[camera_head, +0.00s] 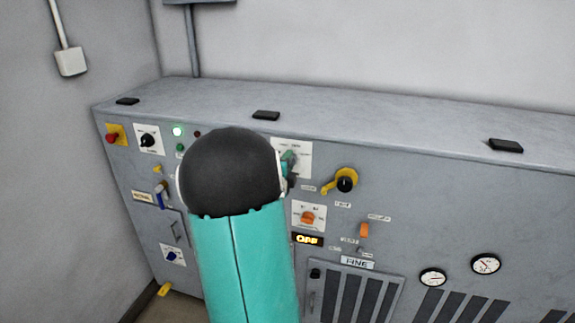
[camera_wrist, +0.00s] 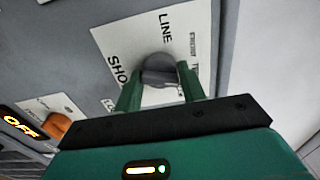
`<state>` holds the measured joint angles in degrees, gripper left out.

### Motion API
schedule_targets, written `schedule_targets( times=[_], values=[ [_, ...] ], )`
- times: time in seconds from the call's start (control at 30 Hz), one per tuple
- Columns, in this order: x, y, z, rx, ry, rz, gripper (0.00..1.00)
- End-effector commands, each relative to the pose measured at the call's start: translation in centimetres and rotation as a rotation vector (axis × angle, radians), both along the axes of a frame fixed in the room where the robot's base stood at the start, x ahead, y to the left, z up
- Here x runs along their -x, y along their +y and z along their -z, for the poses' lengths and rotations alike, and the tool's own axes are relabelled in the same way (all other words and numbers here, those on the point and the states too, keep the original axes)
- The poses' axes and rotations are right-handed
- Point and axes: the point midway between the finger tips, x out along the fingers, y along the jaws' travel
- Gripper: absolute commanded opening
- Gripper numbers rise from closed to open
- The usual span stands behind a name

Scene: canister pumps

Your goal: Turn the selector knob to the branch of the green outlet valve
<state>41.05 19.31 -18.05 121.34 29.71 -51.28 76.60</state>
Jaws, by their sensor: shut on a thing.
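The selector knob (camera_wrist: 158,70) is a grey round knob on a white label plate (camera_wrist: 118,42), seen in the wrist view. The plate reads "LINE" and "SHO...", with smaller print partly hidden. My gripper (camera_wrist: 160,85) has its green fingers on either side of the knob, shut on it. In the head view my gripper (camera_head: 289,163) is at the same white plate (camera_head: 303,150), and my arm hides much of the panel to its left. The knob's pointer direction cannot be made out. I cannot identify a green outlet valve in either view.
An orange knob (camera_head: 307,218) and a lit "OFF" display (camera_head: 308,240) sit below the plate. A black knob with a yellow lever (camera_head: 345,181) is to its right. A red button (camera_head: 112,139) and green lamp (camera_head: 177,131) are at left. Gauges (camera_head: 486,264) are at lower right.

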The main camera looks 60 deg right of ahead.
Motion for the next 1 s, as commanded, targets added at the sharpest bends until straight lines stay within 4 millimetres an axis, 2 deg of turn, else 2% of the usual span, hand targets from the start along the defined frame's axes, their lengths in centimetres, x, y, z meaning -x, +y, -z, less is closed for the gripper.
schedule_targets(
  times=[0.37, 0.4, 0.47, 0.8, 1.0],
  values=[
    [0.0, 0.0, 0.0, -0.001, -0.003, 0.0, 0.17],
    [0.0, 0.0, 0.0, -0.001, -0.003, 0.0, 0.48],
    [0.0, 0.0, 0.0, -0.001, -0.003, 0.0, 0.6],
    [0.0, 0.3, 0.0, 0.0, -0.003, 0.0, 0.6],
    [0.4, 2.7, -0.1, -0.001, -0.004, -0.002, 0.6]
  ],
)
